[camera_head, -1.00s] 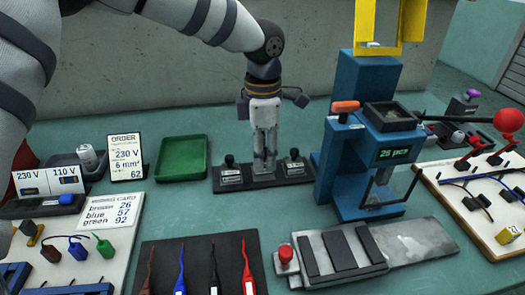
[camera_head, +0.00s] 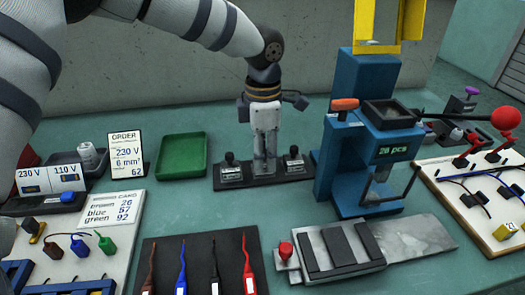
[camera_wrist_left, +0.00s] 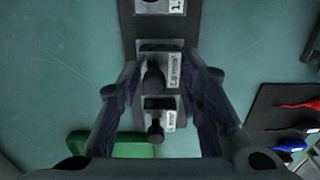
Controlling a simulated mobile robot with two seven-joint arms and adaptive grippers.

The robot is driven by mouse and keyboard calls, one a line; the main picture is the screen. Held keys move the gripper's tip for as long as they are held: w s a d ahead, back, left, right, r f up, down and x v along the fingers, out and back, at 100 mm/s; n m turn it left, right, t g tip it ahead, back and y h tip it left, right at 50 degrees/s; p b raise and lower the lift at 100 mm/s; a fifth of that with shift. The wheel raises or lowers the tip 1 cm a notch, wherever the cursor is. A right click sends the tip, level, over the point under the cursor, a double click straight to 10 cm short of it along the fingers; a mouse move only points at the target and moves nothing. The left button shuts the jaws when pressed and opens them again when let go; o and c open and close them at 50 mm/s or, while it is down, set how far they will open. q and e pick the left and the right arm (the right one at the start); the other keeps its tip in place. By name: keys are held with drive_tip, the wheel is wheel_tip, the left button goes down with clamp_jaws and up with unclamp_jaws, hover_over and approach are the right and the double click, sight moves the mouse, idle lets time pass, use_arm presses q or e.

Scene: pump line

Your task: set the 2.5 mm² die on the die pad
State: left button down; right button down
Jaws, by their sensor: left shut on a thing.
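My left gripper (camera_head: 265,168) points straight down at the middle of a dark die rack (camera_head: 247,182), between two knobbed dies. In the left wrist view its fingers are shut on the middle die (camera_wrist_left: 155,78), whose pale label seems to read 2.5. The die is at the rack; I cannot tell whether it is seated or slightly lifted. A second die (camera_wrist_left: 155,128) stands below it in that view, and another (camera_wrist_left: 160,6) is cut by the top edge. I cannot tell for sure which surface is the die pad. My right gripper is not in view.
A blue press (camera_head: 365,150) with a counter display stands right of the rack. A grey plate with dark bars (camera_head: 340,250) lies in front of it. A green tray (camera_head: 182,160) is left of the rack; coloured-wire mat (camera_head: 198,255) is in front.

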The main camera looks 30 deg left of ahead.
use_arm(q)
drive_tip(key=c, duration=1.1)
unclamp_jaws()
drive_tip(key=shift+o, duration=1.1)
drive_tip(key=shift+r, duration=0.1)
wheel_tip(320, 180, up, 2)
drive_tip(key=shift+r+p, duration=0.2)
drive_tip(key=shift+p, duration=0.15)
drive_tip(key=shift+r+p, duration=0.45)
drive_tip(key=shift+r, duration=2.05)
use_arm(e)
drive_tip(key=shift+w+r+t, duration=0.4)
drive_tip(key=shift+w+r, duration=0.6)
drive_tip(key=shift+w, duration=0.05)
use_arm(q)
drive_tip(key=shift+f, duration=0.1)
